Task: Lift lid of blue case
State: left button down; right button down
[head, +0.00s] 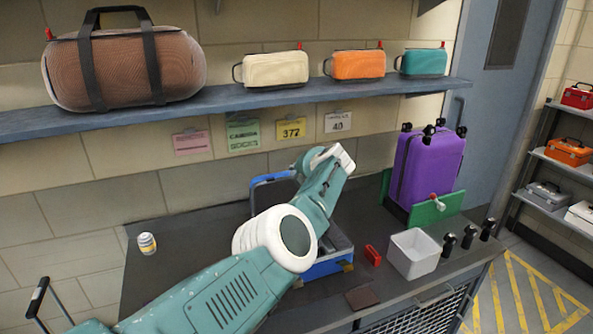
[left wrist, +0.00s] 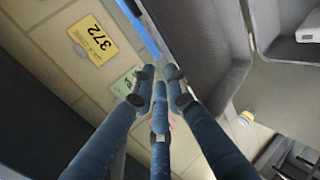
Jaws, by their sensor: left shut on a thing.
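The blue case (head: 328,266) stands on the dark worktop, with its near wall and part of its grey inside showing. Its lid (head: 272,178) stands raised at the back, its blue rim showing left of my arm. My left arm crosses in front of the case and hides much of it; its fingers are hidden in the head view. In the left wrist view, my left gripper (left wrist: 159,93) has its dark fingertips close together at the lid's blue edge, beside its grey lining (left wrist: 200,50). It is shut on the lid. My right gripper is not in view.
On the worktop (head: 190,225) are a small jar (head: 147,243), a red object (head: 373,255), a white bin (head: 414,252), a brown pad (head: 362,298), several black items and a purple suitcase (head: 428,165). A shelf (head: 230,98) with bags runs above.

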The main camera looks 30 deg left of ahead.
pick_arm(q)
jog(key=c, duration=1.8)
grip_release()
jog(key=shift+a, duration=0.15)
jog(key=shift+v, duration=3.8)
jog(key=shift+f, duration=0.2)
